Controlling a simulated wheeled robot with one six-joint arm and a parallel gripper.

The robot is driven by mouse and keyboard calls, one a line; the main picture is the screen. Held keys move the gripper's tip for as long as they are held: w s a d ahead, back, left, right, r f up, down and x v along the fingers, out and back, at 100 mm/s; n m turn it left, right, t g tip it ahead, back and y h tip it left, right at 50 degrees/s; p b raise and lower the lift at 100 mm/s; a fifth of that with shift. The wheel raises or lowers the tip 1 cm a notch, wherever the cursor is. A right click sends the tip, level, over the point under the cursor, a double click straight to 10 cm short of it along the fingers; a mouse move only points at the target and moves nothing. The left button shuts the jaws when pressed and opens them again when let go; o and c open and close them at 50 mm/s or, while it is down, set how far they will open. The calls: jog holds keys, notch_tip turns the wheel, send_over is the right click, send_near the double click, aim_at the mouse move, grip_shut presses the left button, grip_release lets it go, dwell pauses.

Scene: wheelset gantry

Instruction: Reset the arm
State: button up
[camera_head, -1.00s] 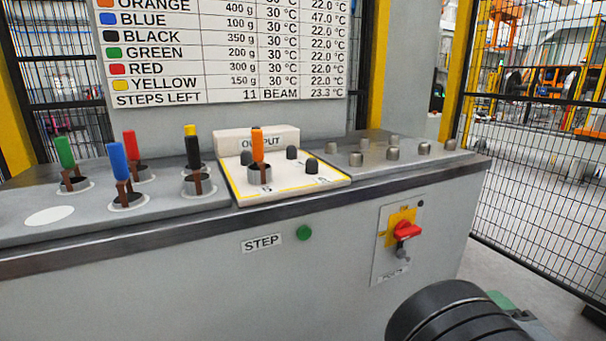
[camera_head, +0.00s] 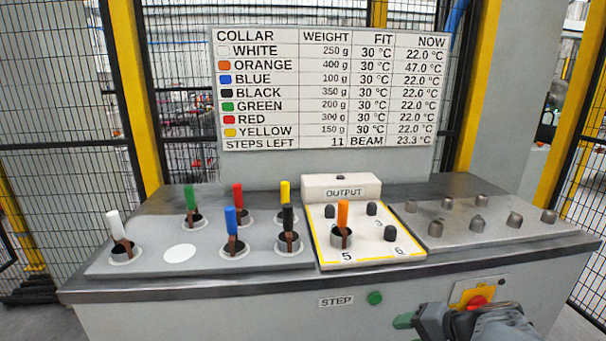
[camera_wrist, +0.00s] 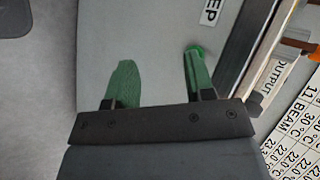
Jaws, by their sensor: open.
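My gripper (camera_head: 404,321) is at the lower right in the head view, in front of the cabinet's front face. In the wrist view its two green fingers (camera_wrist: 160,76) stand apart with nothing between them. A green STEP button (camera_head: 375,298) is on the front face, just up and left of the gripper in the head view. In the wrist view a round green spot shows at the right fingertip; I cannot tell whether they touch. The STEP label (camera_head: 337,301) is left of the button, and its end also shows in the wrist view (camera_wrist: 210,11).
The cabinet top holds several coloured-handled collars, with the orange one (camera_head: 343,218) on the output plate (camera_head: 375,252). A red switch (camera_head: 477,301) is partly behind my arm. A sign board (camera_head: 328,143) stands behind. Mesh fence (camera_head: 60,130) encloses the back.

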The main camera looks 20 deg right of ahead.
jog(key=a+r+n+g+h+p, duration=0.2)
jog(key=a+r+n+p, duration=0.4)
jog(key=a+r+p, duration=0.2)
jog(key=a+r+n+g+h+p, duration=0.2)
jog(key=a+r+n+p, duration=0.4)
jog(key=r+p, duration=0.3)
notch_tip(320, 180, up, 4)
jog(key=shift+w+a+f+h+p, duration=0.3)
jog(key=shift+a+h, duration=0.2)
jog(key=shift+a, duration=0.35)
